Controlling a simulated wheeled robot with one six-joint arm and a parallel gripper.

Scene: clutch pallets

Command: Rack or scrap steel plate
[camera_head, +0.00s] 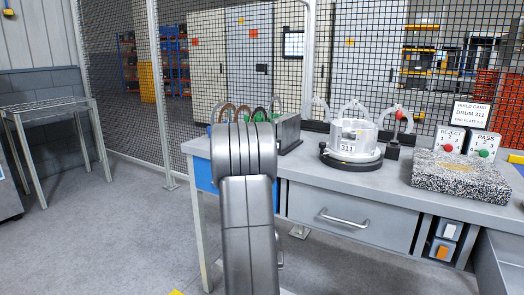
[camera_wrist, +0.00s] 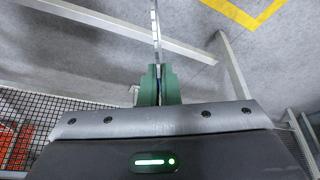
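My gripper (camera_wrist: 157,88) has green fingers closed on a thin steel plate (camera_wrist: 156,35), seen edge-on and standing out beyond the fingertips. In the head view my arm hides the gripper and the plate. Several ring-shaped plates (camera_head: 228,113), some brown and some grey, stand upright at the bench's left end, partly behind my arm. A silver drum (camera_head: 347,137) marked 311 sits on a round black base (camera_head: 350,161). A build card (camera_head: 470,113) reads DRUM 311; its smaller line is hard to read. A REJECT panel (camera_head: 450,139) has a red button, a PASS panel (camera_head: 483,145) a green one.
The grey workbench (camera_head: 345,182) has a speckled block (camera_head: 460,177) at its right. Grey arched pieces (camera_head: 404,119) stand along the back. A grey box (camera_head: 288,134) is beside the plates. A metal table (camera_head: 45,107) stands left. Mesh fencing runs behind; the left floor is clear.

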